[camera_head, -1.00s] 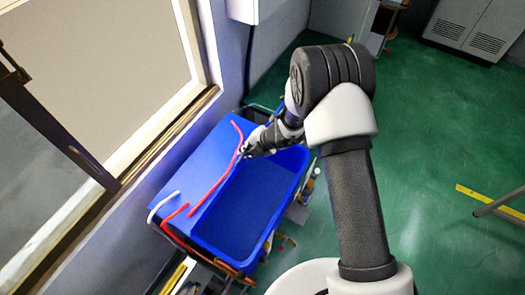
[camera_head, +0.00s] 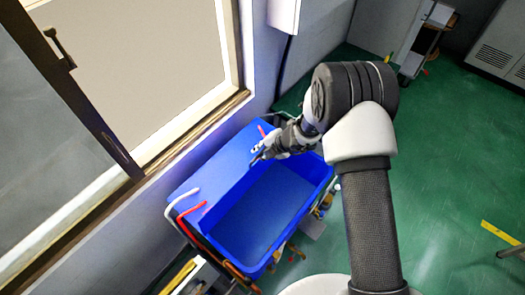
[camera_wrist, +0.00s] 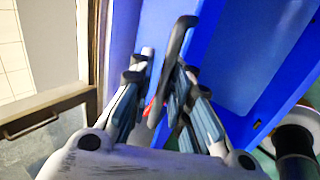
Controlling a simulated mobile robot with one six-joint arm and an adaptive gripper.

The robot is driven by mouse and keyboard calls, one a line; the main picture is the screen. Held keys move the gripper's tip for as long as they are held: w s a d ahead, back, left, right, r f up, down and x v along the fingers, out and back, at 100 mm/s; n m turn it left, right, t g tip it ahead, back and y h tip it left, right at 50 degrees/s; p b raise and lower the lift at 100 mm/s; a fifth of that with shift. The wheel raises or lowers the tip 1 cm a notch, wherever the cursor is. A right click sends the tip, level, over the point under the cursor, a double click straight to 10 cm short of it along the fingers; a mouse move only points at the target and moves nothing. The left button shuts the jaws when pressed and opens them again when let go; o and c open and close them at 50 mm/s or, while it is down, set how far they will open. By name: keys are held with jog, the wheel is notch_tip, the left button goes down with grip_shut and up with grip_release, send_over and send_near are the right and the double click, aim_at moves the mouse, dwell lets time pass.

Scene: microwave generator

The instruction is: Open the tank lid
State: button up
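The blue tank (camera_head: 262,262) stands against the wall below the window, its dark blue inside visible from above. A flat blue panel (camera_head: 222,167), which looks like the lid, lies on the window side of the opening. In the head view my gripper (camera_head: 257,158) is at this panel's far edge, beside the opening.
A white tube (camera_head: 183,198) and a red tube (camera_head: 190,211) bend over the tank's near left corner. The window wall (camera_head: 175,165) is close on the left.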

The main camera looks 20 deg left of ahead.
jog(key=shift+o, duration=1.1)
jog(key=shift+f, duration=0.1)
jog(key=shift+s, duration=0.1)
jog(key=v, duration=1.2)
